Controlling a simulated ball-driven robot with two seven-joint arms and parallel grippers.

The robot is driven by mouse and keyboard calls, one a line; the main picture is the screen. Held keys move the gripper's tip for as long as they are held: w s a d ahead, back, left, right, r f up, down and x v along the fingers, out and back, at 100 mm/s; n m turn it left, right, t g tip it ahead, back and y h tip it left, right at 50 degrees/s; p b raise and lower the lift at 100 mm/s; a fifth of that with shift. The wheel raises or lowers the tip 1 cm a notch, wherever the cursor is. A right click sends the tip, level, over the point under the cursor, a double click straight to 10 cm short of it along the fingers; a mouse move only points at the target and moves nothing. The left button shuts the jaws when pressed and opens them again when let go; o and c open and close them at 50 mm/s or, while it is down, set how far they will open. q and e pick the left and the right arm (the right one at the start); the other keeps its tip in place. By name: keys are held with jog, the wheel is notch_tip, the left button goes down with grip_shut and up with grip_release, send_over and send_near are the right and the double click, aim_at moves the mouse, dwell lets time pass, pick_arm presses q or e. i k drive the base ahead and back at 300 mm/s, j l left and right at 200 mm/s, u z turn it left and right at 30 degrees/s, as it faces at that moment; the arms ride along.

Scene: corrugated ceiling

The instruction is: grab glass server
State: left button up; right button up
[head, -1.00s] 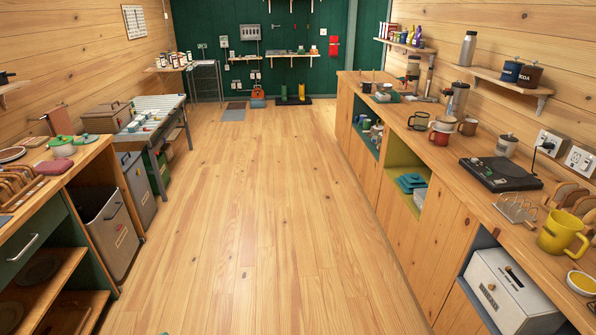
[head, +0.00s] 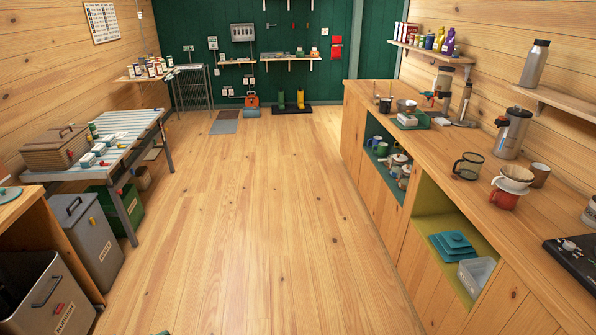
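A clear glass vessel with a dark rim and handle (head: 468,166) stands upright on the right wooden counter, and it looks like the glass server. It stands to the left of a red cup with a white filter dripper on top (head: 508,188). I see no gripper in the head view, so where my grippers are relative to the glass cannot be told.
The right counter (head: 440,133) also holds a steel dispenser (head: 512,133), a brown mug (head: 539,175) and a black hot plate (head: 580,262). The floor (head: 255,215) is clear between the counter and the left-hand bins (head: 97,240).

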aim_at(471, 165)
jog(key=i+z, duration=0.25)
jog(key=i, duration=0.25)
jog(key=i+z, duration=0.25)
jog(key=i, duration=0.2)
jog(key=i+j+z, duration=0.25)
jog(key=i, duration=0.25)
jog(key=i+j+z, duration=0.25)
jog(key=i, duration=0.2)
jog(key=i+l+z, duration=0.15)
jog(key=i+z, duration=1)
jog(key=i, duration=0.35)
jog(key=j+z, duration=0.05)
